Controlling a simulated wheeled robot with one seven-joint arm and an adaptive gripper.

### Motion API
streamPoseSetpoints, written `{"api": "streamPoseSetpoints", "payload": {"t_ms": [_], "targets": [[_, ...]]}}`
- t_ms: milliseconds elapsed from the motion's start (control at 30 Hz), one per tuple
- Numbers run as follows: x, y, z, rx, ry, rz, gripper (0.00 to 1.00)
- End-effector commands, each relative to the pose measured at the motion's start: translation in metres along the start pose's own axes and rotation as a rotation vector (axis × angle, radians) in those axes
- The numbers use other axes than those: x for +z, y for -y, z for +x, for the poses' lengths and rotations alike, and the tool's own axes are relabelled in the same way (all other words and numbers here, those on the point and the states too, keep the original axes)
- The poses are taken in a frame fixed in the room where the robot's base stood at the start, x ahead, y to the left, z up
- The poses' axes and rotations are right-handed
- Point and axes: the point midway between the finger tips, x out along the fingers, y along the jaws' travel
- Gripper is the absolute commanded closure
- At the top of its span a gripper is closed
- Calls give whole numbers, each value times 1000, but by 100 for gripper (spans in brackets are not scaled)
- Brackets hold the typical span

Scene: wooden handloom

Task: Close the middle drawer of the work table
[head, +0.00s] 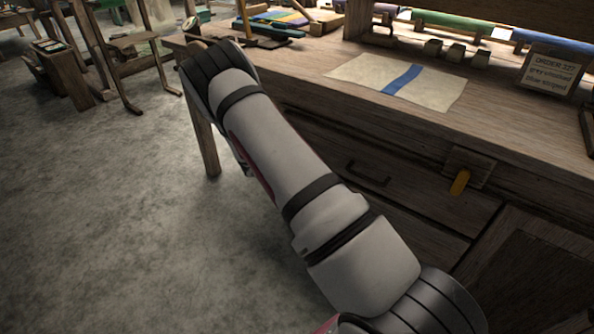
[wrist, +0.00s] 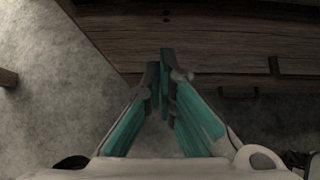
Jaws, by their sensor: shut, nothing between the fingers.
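The work table (head: 310,85) runs along the right of the head view. Below its top is a wooden drawer front (head: 420,200) with a dark bar handle (head: 368,175); my arm covers its left part. I cannot tell for certain which drawer this is or how far it stands out. In the wrist view, a dark handle (wrist: 238,92) shows on the table's front, right of my gripper (wrist: 166,72). My gripper is shut and empty, its teal fingers together, with their tips overlapping the wooden front in the picture. Contact cannot be told. In the head view my gripper is hidden.
On the top lie a cloth with a blue stripe (head: 400,80) and a small order sign (head: 553,76). Open grey floor (head: 110,230) lies to the left.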

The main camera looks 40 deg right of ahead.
Motion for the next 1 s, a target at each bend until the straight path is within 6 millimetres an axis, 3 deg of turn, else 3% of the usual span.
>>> {"api": "streamPoseSetpoints", "payload": {"t_ms": [200, 400, 600, 833, 1000], "targets": [[0, -2, -52, 2, -1, 0, 100], [-1, -1, -85, 2, -2, 0, 100], [-2, -1, -100, 0, -2, 0, 100], [0, -1, -104, -1, -1, 8, 100], [27, 4, -131, -15, 3, 134, 100]]}}
